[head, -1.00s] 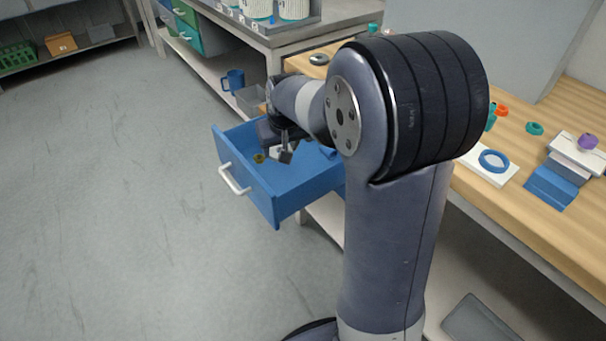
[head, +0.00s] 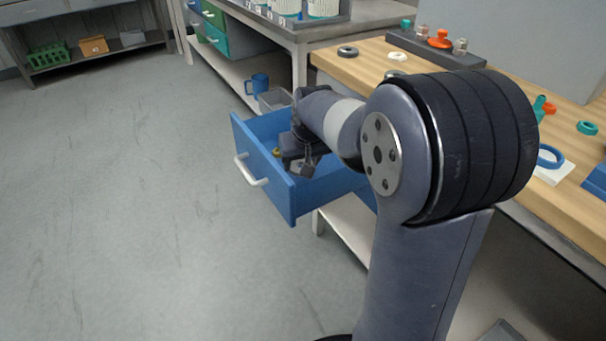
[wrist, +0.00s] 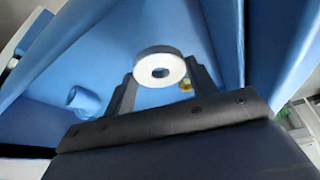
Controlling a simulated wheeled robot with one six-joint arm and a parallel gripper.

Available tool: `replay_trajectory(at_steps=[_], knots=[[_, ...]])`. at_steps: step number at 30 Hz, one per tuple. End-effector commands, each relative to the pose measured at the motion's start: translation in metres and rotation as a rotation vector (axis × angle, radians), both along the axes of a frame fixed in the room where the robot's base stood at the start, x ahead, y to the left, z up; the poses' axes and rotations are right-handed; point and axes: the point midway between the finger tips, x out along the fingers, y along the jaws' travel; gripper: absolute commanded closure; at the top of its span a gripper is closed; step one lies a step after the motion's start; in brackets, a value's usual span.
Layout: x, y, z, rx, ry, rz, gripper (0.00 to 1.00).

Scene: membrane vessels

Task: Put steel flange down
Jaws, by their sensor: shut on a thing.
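The steel flange (wrist: 148,51), a pale ring with a round hole, sits between the two fingers of my gripper (wrist: 158,80) in the wrist view. The fingers are shut on it from both sides. In the head view my gripper (head: 305,166) is low inside the open blue drawer (head: 262,178), near its front wall. My arm hides much of the drawer there, and the flange is hard to make out. Whether the flange touches the drawer floor I cannot tell.
A blue mug (head: 257,84) and a grey bin (head: 275,100) stand on the shelf behind. The wooden bench (head: 345,66) holds several rings and fittings. The floor at left is clear.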

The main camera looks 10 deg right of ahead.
Motion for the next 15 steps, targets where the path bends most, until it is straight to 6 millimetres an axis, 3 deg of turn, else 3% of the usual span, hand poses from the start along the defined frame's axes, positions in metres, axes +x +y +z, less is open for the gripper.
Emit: replay_trajectory(at_steps=[3,6,15], knots=[[-0.001,0.0,-0.026,0.0,0.003,0.0,0.76],[0.0,0.0,-0.036,0.0,0.001,0.0,0.76],[0.0,0.0,-0.036,0.0,-0.001,0.0,0.76]])
